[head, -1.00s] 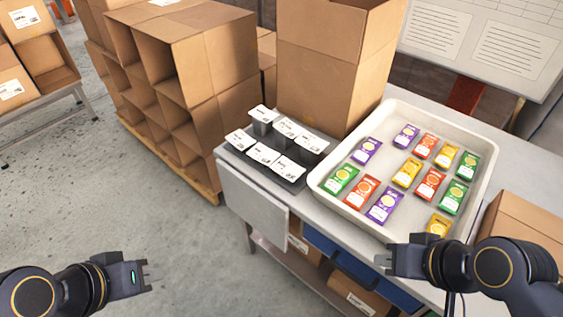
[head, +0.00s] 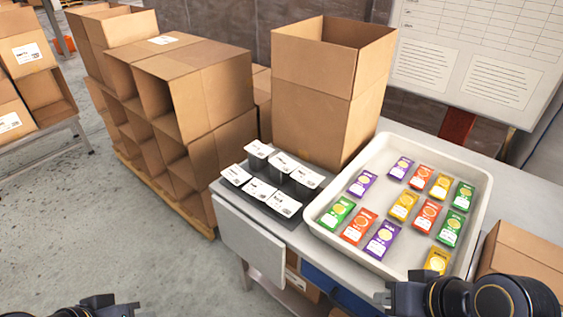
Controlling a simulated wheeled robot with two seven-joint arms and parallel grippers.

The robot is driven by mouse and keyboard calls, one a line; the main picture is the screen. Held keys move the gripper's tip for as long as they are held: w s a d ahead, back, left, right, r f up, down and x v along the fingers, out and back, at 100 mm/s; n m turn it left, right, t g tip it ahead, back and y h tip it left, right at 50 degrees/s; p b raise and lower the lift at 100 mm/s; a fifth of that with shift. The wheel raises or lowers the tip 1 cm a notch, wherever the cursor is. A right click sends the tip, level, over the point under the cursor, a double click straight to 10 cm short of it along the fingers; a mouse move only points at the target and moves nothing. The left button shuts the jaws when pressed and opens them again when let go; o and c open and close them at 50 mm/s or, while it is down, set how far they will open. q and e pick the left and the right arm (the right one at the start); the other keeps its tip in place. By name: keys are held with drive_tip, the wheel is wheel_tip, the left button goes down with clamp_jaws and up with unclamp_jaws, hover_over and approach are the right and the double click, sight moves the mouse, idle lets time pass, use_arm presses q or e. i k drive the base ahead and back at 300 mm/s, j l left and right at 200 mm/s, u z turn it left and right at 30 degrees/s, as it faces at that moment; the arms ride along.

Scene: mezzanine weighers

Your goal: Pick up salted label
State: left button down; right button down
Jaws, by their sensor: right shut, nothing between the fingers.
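Several white labels with small dark print (head: 282,161) sit on dark holders on a dark mat (head: 288,220), at the left end of the grey table. The print is too small to tell which one is the salted label. My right gripper (head: 383,297) is shut and empty at the bottom of the view, in front of the tray and well apart from the labels. My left gripper (head: 133,308) is at the bottom left edge, over the floor and far from the table. It is mostly cut off, and its fingers are too small to judge.
A cream tray (head: 482,205) with purple, orange, yellow and green packets fills the table right of the labels. A tall open cardboard box (head: 325,110) stands behind them. Stacked cartons (head: 190,90) are at the left. Another carton (head: 525,255) is at the right. The left foreground floor is clear.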

sight(256, 148)
drive_tip(key=i+j+u, duration=0.2)
drive_tip(key=i, duration=0.3)
drive_tip(key=i+j+u, duration=0.2)
drive_tip(key=i, duration=0.3)
drive_tip(key=i+j+u, duration=0.2)
drive_tip(key=i, duration=0.35)
